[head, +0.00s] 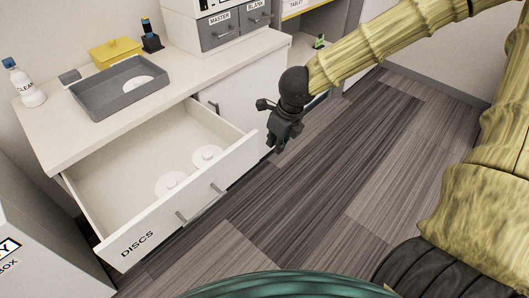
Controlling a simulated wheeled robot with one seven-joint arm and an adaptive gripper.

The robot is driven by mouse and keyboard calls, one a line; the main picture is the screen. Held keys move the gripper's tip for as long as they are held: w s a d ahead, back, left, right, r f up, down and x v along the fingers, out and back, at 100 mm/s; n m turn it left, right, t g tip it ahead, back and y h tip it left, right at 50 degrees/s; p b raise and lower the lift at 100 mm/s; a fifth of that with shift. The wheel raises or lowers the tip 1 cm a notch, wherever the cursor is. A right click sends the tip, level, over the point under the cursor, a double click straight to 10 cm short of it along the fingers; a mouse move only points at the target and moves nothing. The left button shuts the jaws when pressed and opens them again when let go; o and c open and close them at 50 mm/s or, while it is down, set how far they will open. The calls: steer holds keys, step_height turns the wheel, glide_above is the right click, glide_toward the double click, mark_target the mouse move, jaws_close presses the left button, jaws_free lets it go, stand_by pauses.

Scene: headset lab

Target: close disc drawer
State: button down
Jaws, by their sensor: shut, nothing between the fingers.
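The disc drawer (122,211) is a white drawer pulled well out of the white cabinet. Its front panel (160,225) carries the label DISCS and two grey bar handles. Two pale discs lie inside it, one (170,184) nearer the label side and one (207,156) further right. My gripper (279,146) is dark, shut and empty. In the picture it is just right of the drawer front's right end, over the floor. It appears apart from the drawer, though the exact gap is hard to judge.
On the countertop (60,134) stand a grey tray (110,104) with a disc, a yellow box (115,51), a bottle (27,85) and a small dark stand (151,38). Grey MASTER and BLANK drawers (222,27) are behind. A white bin (35,245) is at lower left. The wooden floor (330,180) is clear.

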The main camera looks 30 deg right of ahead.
steer(key=w+a+f+b, duration=0.1)
steer(key=w+a+f, duration=0.1)
steer(key=w+f, duration=0.4)
steer(key=shift+s+x, duration=0.4)
steer(key=shift+x, duration=1.35)
